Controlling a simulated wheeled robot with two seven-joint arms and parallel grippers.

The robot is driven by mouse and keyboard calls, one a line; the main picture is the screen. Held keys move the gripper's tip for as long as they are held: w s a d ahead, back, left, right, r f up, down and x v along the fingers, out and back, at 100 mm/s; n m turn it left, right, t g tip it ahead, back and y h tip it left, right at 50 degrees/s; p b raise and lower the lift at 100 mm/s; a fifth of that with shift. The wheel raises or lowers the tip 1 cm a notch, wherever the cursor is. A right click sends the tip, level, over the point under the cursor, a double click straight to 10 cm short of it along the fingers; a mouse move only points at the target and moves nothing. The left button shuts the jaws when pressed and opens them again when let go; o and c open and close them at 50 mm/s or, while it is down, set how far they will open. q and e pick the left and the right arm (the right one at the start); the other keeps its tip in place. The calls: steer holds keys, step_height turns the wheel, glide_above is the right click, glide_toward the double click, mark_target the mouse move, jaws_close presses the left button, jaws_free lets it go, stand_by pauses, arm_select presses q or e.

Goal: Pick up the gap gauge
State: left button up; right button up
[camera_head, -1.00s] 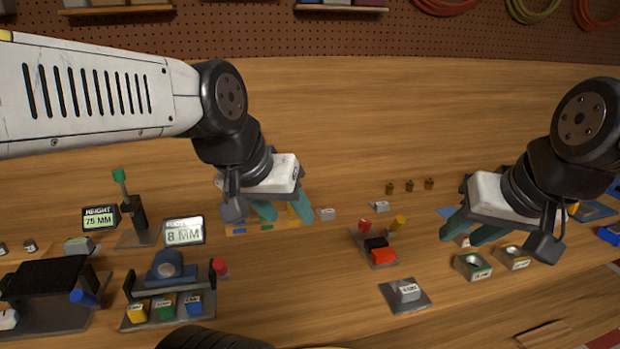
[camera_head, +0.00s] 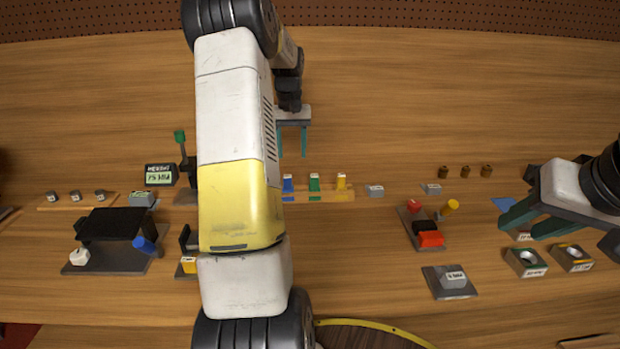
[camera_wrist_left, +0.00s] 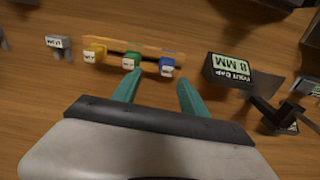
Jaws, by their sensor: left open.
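A wooden rack (camera_head: 325,195) holds three upright coloured gauges: blue (camera_head: 288,183), green (camera_head: 314,182) and yellow (camera_head: 341,181). They also show in the left wrist view as yellow (camera_wrist_left: 95,54), green (camera_wrist_left: 131,62) and blue (camera_wrist_left: 166,67). I cannot tell which is the gap gauge; their labels are too small to read. A black display (camera_wrist_left: 230,70) beside the rack reads 8 MM. My left gripper (camera_head: 292,153) is open and empty, behind the rack near its blue end. My right gripper (camera_head: 522,226) is open and empty at the right.
My left arm covers the table left of the rack. A height display (camera_head: 159,175), a black stand (camera_head: 112,223) and small blocks stand at left.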

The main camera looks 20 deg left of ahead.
mark_target(287, 176)
arm_select(q)
steer(key=shift+w+a+f, duration=0.25)
steer(key=shift+a+f, duration=0.3)
steer(key=shift+f, duration=0.1)
steer(key=shift+w+a+f, duration=0.2)
steer(key=shift+a+f, duration=0.3)
steer(key=shift+f, duration=0.1)
step_height(287, 176, down, 8)
steer(key=shift+s+a+r, duration=0.1)
steer(key=shift+c, duration=0.2)
jaws_close()
